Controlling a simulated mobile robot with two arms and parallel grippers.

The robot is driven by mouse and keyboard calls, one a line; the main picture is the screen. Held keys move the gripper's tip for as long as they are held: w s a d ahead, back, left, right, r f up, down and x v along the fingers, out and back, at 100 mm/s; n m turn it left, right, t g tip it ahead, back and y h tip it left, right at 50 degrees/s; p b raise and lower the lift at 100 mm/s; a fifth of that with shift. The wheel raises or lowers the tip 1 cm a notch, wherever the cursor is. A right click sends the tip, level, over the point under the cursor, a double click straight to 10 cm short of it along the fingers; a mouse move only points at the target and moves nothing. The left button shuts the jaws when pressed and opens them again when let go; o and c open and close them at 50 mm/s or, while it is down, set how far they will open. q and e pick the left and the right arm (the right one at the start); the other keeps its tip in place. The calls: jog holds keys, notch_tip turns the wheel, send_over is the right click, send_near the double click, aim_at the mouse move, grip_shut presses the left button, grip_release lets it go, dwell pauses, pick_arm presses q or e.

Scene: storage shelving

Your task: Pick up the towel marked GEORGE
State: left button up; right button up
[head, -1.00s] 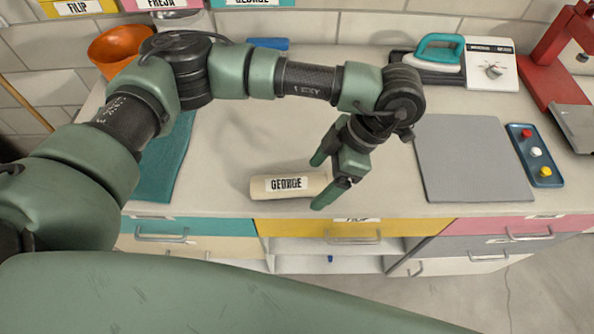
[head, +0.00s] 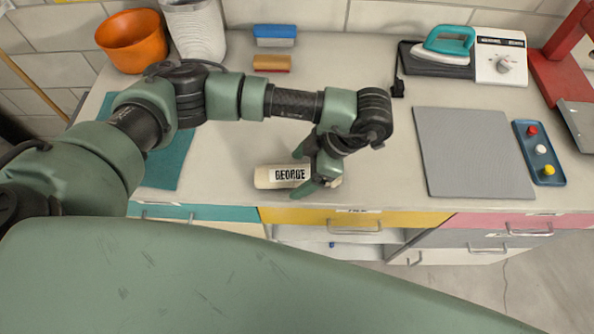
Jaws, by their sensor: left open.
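The rolled cream towel marked GEORGE (head: 264,177) lies on the countertop near its front edge, with its label facing up. My left gripper (head: 299,174) is open at the towel's right end. One finger is on the far side of the roll and the other on the near side. The gripper hides the right end, and I cannot tell whether the fingers touch it. My right gripper is not in view.
A teal cloth (head: 170,165) lies left, partly behind my arm. An orange bowl (head: 132,40), a white bin (head: 195,30) and two brushes (head: 274,36) stand behind. A grey mat (head: 475,152), a blue tray (head: 540,168) and an iron (head: 448,42) are right. Drawers (head: 345,220) lie below.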

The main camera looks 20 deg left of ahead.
pick_arm(q)
jog(key=c, duration=1.7)
jog(key=shift+o, duration=0.2)
jog(key=shift+r, duration=0.1)
